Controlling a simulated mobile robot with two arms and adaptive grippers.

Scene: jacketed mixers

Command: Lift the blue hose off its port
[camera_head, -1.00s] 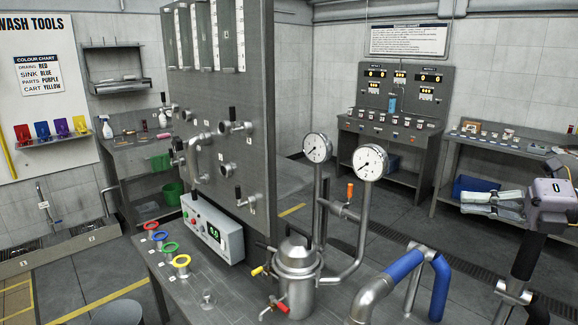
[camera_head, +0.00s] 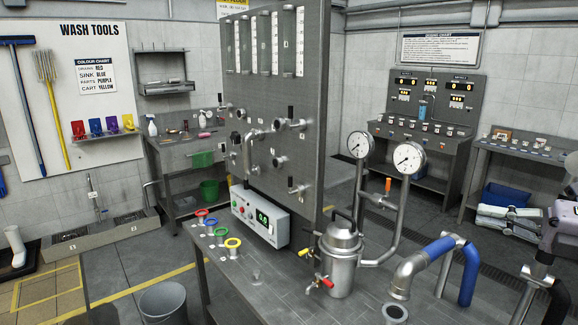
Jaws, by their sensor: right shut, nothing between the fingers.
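The blue hose (camera_head: 439,248) is a bent pipe with a blue sleeve and a grey metal elbow at its near end. It stands at the right of the bench. A flanged metal port (camera_head: 396,313) shows directly below the elbow at the bottom edge; I cannot tell whether the two touch. The hose's other blue leg goes down at the right, and its foot is hard to make out. My right gripper (camera_head: 481,216) is at the right, pointing left, with its pale fingers shut and empty. It appears apart from the hose. My left gripper is not in view.
A metal vessel (camera_head: 341,255) with red and yellow handles and two gauges (camera_head: 409,158) stand left of the hose. A control box (camera_head: 259,216) and several coloured rings are farther left. A silver fitting (camera_head: 537,276) with black parts stands at the lower right.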

